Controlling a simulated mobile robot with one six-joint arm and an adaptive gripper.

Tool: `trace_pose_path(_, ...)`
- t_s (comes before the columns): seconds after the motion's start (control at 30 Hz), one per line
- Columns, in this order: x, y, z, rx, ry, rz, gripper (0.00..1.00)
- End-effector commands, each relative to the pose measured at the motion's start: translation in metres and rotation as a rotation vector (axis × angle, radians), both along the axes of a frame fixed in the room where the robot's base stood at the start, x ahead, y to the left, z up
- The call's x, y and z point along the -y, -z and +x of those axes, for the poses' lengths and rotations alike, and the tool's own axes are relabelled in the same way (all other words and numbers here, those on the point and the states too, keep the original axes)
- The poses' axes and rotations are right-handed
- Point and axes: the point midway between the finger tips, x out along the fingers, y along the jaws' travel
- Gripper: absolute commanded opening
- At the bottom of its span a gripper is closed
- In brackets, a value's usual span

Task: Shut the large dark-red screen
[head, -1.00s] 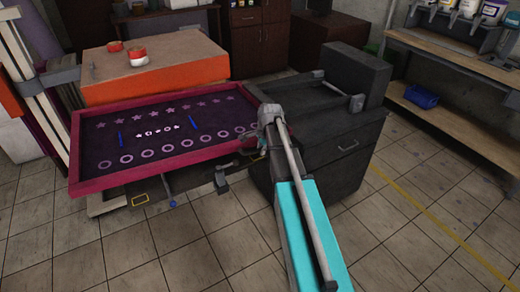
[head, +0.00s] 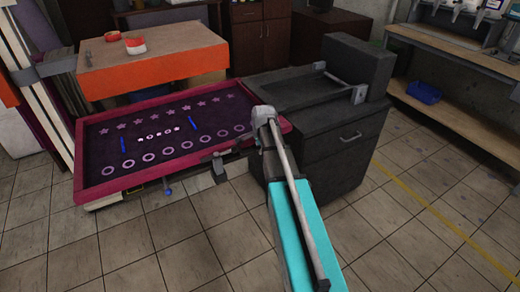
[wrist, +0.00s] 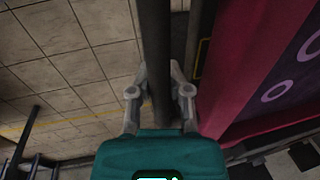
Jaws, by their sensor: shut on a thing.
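The large dark-red screen (head: 140,180) is a framed rectangle with dark purple mesh and rows of pink stars and rings. In the head view it lies nearly flat at the left, in front of the orange table. Its red rim also shows at the right of the wrist view (wrist: 235,70). My gripper (wrist: 160,92) has its two fingers closed around a dark bar (wrist: 155,50), which runs beside the red rim with a gap between them. How the bar joins the screen is not visible.
An orange-sided table (head: 155,75) with red and white bowls stands behind the screen. A shelf bench (head: 460,110) holding a blue bin (head: 424,92) is at far right. The tiled floor in front is open.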

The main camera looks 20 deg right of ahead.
Motion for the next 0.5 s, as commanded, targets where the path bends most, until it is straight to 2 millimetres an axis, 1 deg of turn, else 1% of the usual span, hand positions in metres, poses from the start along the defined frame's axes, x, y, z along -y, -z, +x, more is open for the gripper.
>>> trace_pose_path(0.03,-0.0003,0.0011,-0.0033,-0.007,0.001,0.002,0.00)
trace_pose_path(0.13,0.0000,0.0011,-0.0039,-0.007,0.001,0.003,0.00)
trace_pose_path(0.17,0.0000,0.0010,-0.0040,-0.007,0.002,0.003,0.23)
trace_pose_path(0.2,0.0001,0.0010,-0.0042,-0.008,0.002,0.003,0.30)
trace_pose_path(0.33,0.0002,0.0007,-0.0037,-0.006,0.002,0.003,0.55)
trace_pose_path(0.37,0.0003,0.0006,-0.0036,-0.006,0.002,0.003,0.57)
trace_pose_path(0.5,0.0006,0.0003,-0.0032,-0.004,0.002,0.003,0.57)
